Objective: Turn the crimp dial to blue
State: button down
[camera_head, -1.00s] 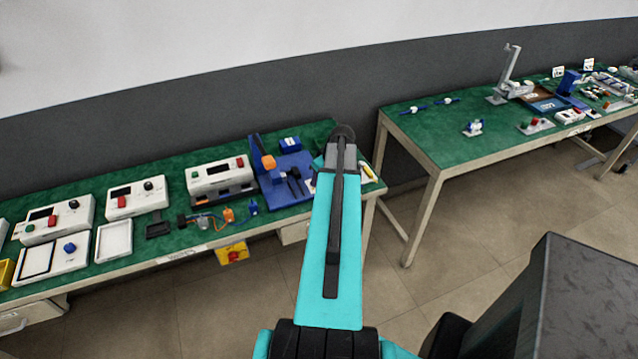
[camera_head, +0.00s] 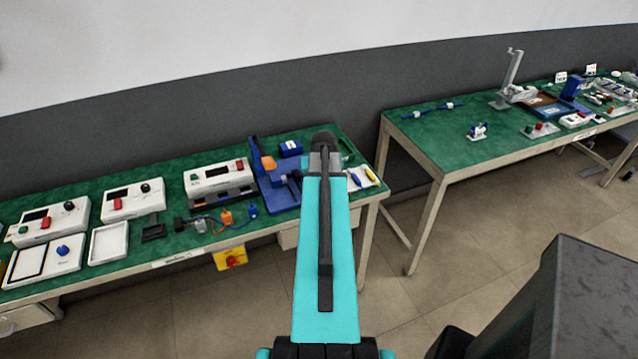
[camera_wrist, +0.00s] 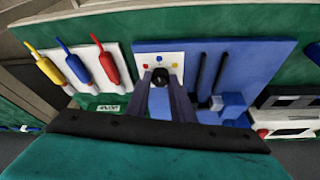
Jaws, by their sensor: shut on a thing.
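The crimp dial (camera_wrist: 160,74) is a small black knob on a white plate with red, yellow and blue dots around its upper side. The plate sits on a blue base (camera_wrist: 222,56). In the wrist view my gripper (camera_wrist: 161,84) has its two fingers on either side of the dial, shut on it. Which dot the dial points to is too small to tell. In the head view the blue base (camera_head: 266,192) shows left of my arm, which hides my gripper and the dial.
Screwdrivers with yellow, blue and red handles (camera_wrist: 75,68) lie on a white card beside the blue base. White control boxes (camera_head: 134,201) stand further left on the green table. A second green table (camera_head: 440,150) stands right, with a floor gap between.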

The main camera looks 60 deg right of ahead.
jog(key=shift+m, duration=0.3)
jog(key=c, duration=1.5)
grip_release()
jog(key=shift+c, duration=0.2)
jog(key=shift+r, duration=0.15)
jog(key=b+v, duration=0.2)
jog(key=v, duration=1.1)
jog(key=shift+a+r+b, duration=0.15)
jog(key=shift+r+b, duration=0.05)
jog(key=shift+b, duration=0.15)
